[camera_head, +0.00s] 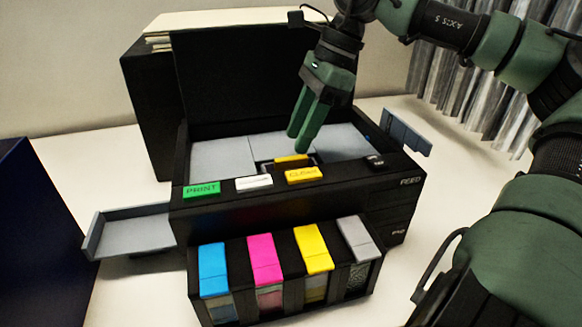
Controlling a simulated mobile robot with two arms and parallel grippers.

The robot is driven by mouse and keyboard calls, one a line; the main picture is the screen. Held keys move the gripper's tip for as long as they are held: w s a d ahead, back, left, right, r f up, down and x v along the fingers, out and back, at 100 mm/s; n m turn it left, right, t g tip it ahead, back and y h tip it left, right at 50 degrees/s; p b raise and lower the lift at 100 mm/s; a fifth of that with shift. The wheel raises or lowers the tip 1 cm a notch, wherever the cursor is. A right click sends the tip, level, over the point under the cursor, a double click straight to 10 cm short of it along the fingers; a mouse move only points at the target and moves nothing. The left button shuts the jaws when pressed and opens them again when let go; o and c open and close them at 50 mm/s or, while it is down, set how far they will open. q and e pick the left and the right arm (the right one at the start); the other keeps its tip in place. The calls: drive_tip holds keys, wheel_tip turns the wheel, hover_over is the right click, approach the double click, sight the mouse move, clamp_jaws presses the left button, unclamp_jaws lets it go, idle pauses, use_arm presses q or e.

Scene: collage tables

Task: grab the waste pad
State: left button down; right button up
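A black printer (300,205) stands on the white table with its lid (240,75) raised. Inside it are grey panels (225,157) and a small yellow piece (292,160) in the middle. I cannot tell for sure which part is the waste pad; the yellow piece and a grey-topped unit (357,235) at the front right both show. My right gripper (298,140) points down into the open printer, just above the yellow piece. Its green fingers are close together, and whether they are shut is unclear. I see nothing between them. My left gripper is not in view.
Cyan (212,270), magenta (265,260) and yellow (313,248) units line the printer's front. Green (202,189), white (254,183) and yellow (304,175) buttons sit on its top edge. A grey tray (130,232) sticks out left. A dark box (40,240) stands far left.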

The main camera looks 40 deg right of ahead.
sight(292, 158)
drive_tip(key=x, duration=0.2)
drive_tip(key=d+p+x, duration=0.1)
drive_tip(key=x, duration=0.1)
drive_tip(key=shift+w+a+f, duration=0.1)
drive_tip(key=shift+a+f, duration=0.05)
drive_tip(key=shift+f, duration=0.3)
drive_tip(key=shift+a, duration=0.1)
clamp_jaws()
